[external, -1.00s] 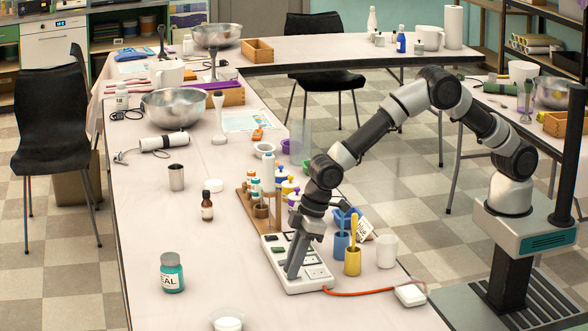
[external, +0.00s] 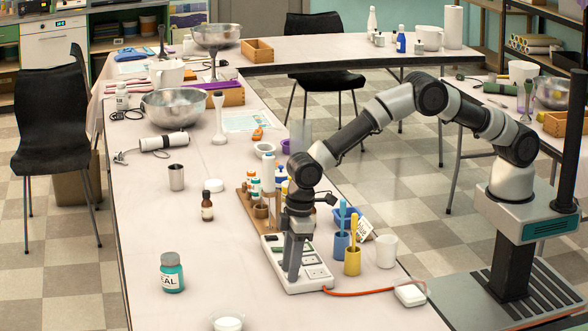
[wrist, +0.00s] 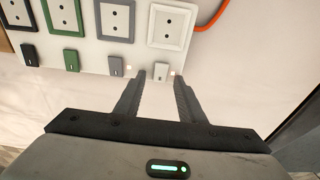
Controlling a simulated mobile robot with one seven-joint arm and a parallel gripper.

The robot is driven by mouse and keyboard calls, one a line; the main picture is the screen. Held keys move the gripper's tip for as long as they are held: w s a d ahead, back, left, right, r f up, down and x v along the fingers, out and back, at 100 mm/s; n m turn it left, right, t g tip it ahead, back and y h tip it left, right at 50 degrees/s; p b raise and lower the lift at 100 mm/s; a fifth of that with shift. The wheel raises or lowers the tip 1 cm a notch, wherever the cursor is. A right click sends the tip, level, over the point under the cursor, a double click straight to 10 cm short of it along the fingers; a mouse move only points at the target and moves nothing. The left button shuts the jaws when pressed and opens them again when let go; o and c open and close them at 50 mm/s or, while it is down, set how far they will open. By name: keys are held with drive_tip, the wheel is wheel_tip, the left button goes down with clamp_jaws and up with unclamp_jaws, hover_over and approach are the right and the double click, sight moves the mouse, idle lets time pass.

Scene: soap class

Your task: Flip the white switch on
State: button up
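A white power strip (external: 316,284) lies on the near table. In the wrist view it has a row of framed sockets, with dark, green, grey and white rocker switches along one edge. The white switch (wrist: 161,71) is beside the white-framed socket (wrist: 171,25). My gripper (wrist: 159,78) is open and empty. In the wrist view its fingertips appear on either side of the white switch; I cannot tell whether they touch it. In the external view my gripper (external: 291,277) points down over the strip and hides part of it, including the white switch.
An orange cord (external: 360,292) runs from the strip to a white box (external: 410,295). A blue cup (external: 341,246), a yellow cup (external: 352,262) and a white cup (external: 386,251) stand right of the strip. A wooden bottle rack (external: 246,205) stands behind it.

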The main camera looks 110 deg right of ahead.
sight(300, 276)
wheel_tip(300, 276, up, 17)
drive_tip(key=s+p, duration=0.2)
drive_tip(key=shift+s+r, duration=0.15)
drive_tip(key=shift+r, duration=0.05)
